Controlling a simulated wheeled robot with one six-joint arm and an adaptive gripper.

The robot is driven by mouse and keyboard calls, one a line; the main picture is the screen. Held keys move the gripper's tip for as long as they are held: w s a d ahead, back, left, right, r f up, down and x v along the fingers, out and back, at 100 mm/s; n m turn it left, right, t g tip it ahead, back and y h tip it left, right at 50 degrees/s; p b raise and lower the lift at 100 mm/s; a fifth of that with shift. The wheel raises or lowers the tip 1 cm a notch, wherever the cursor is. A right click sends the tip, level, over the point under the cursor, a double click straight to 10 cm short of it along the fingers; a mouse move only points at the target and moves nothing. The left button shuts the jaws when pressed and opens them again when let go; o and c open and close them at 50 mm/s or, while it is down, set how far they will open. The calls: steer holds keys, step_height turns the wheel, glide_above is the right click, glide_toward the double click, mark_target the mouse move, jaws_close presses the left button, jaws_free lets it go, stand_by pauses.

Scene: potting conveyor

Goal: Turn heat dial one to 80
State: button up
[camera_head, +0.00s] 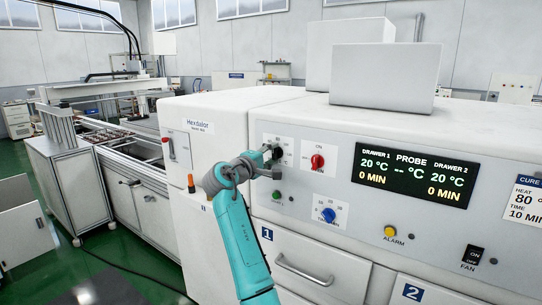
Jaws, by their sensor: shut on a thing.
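My gripper (273,161) is at the oven's front panel, at the upper left dial position left of the red knob. It is shut on heat dial one, which it mostly hides; part of the dial's black-and-white scale plate (288,158) shows beside the fingers. The dial's pointer and setting cannot be read. The black display (414,174) shows drawer 1 at 20 °C and 0 MIN, drawer 2 at 20 °C and 0 MIN, and dashes for the probe. The cure card (524,200) at the right edge reads heat 80, time 10 min.
A red knob (317,162) is close right of my gripper, and a blue knob (328,215) is below right. A green button (277,196) is just below. Drawer 1's handle (304,270) sticks out lower down. A yellow alarm button (390,231) and black fan switch (472,255) are further right.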

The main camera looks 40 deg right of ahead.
stand_by(0.3)
steer(key=o, duration=1.1)
steer(key=shift+o, duration=0.2)
steer(key=shift+a, duration=0.1)
steer(key=v, duration=1.2)
